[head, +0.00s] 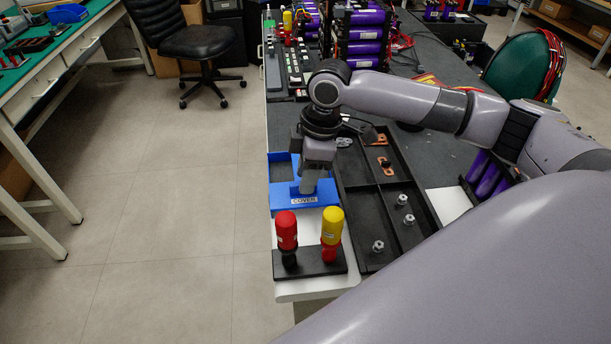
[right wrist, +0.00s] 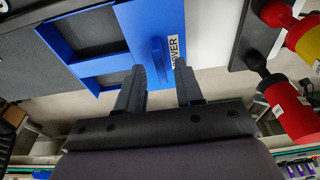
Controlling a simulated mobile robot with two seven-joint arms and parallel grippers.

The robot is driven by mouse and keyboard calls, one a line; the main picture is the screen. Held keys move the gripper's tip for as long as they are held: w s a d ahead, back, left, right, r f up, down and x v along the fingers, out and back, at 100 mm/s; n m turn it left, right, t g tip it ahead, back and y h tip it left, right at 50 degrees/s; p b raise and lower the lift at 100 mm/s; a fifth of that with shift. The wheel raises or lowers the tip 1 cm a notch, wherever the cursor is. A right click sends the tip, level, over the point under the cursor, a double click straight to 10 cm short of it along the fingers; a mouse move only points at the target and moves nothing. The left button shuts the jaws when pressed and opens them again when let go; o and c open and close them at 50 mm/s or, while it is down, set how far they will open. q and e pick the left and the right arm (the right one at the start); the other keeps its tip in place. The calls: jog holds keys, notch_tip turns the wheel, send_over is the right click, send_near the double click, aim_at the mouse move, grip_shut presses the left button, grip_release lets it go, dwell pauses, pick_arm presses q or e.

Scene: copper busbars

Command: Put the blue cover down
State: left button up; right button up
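The blue cover (head: 288,197) lies flat at the near left end of the table, with a white "COVER" label at its front edge. The right wrist view shows the blue cover (right wrist: 140,25) with a raised grip rib (right wrist: 158,60). My right gripper (head: 308,188) points down over it. In the right wrist view the two fingers of my right gripper (right wrist: 160,70) are apart, one on each side of the rib, with visible gaps. Whether the fingertips reach down past the rib's top is unclear. My left gripper is not in view.
A black stand (head: 318,265) with a red-topped and a yellow-topped tool stands just in front of the cover. A black compartment tray (head: 375,215) with copper pieces and metal fasteners lies to the right. Battery modules (head: 362,35) stand farther back. Floor is open left.

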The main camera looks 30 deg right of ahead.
notch_tip(320, 180, up, 11)
jog(key=d+p, duration=0.1)
jog(key=shift+s+d+f, duration=0.15)
jog(key=shift+s+d, duration=0.25)
jog(key=shift+s, duration=0.05)
jog(key=shift+a, duration=0.1)
